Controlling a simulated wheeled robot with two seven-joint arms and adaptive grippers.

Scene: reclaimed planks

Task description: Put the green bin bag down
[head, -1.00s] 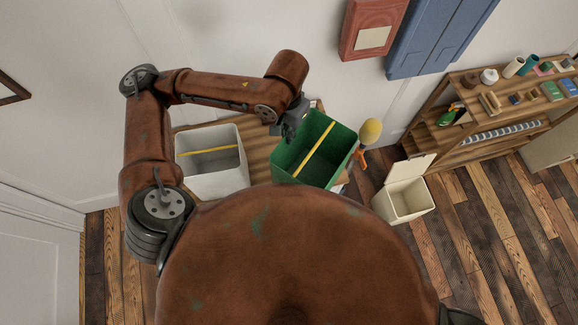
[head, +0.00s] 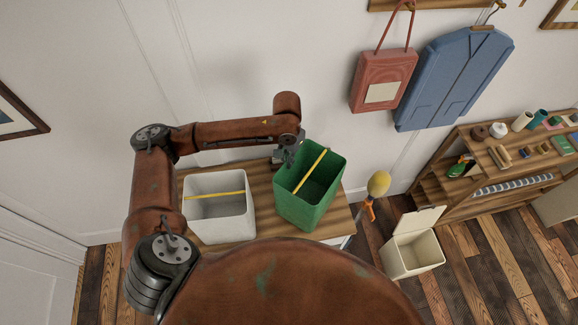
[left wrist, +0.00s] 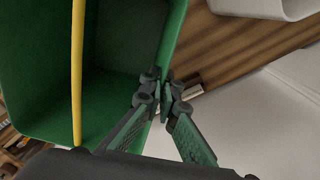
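The green bin bag (head: 322,203) is a box-shaped, open-topped green container with a yellow bar across its mouth. In the head view it is at the wooden table's right end, turned relative to the white bin beside it. I cannot tell whether its base touches the table. My left gripper (head: 287,150) is at its far left rim. In the left wrist view the fingers (left wrist: 163,96) are closed on the edge of the green wall (left wrist: 120,40), with the yellow bar (left wrist: 77,70) to the left. My right gripper is out of view.
A white bin (head: 222,222) with a yellow bar stands on the wooden table (head: 262,190), left of the green one. A yellow-headed brush (head: 379,184) and a cream lidded bin (head: 415,255) are to the right. A shelf (head: 470,205) stands farther right.

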